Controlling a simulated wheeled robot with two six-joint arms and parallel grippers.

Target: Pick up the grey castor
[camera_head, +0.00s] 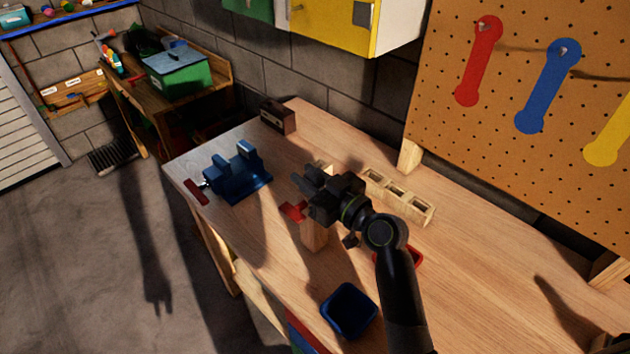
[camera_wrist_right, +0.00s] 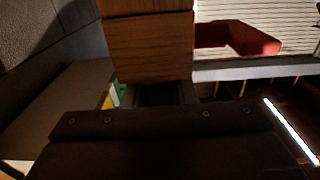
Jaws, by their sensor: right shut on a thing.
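I cannot make out a grey castor in either view. My right gripper (camera_head: 304,183) is low over the workbench, pointing left. It is shut. A wooden block (camera_head: 314,237) with a red part (camera_head: 293,211) shows just below and beside it. In the right wrist view, the wooden block (camera_wrist_right: 148,45) fills the space at the fingers, with the red part (camera_wrist_right: 238,38) sticking out to the right. The block hides the fingertips and whatever lies behind it. It appears to be what the jaws hold. My left gripper is out of view.
On the workbench (camera_head: 480,270), a blue vise (camera_head: 237,178) stands left of the gripper and a wooden rack with square holes (camera_head: 398,195) to the right. A blue tray (camera_head: 349,311) is at the front. A red tray (camera_head: 414,258) is partly behind my arm. A pegboard (camera_head: 500,150) rises behind.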

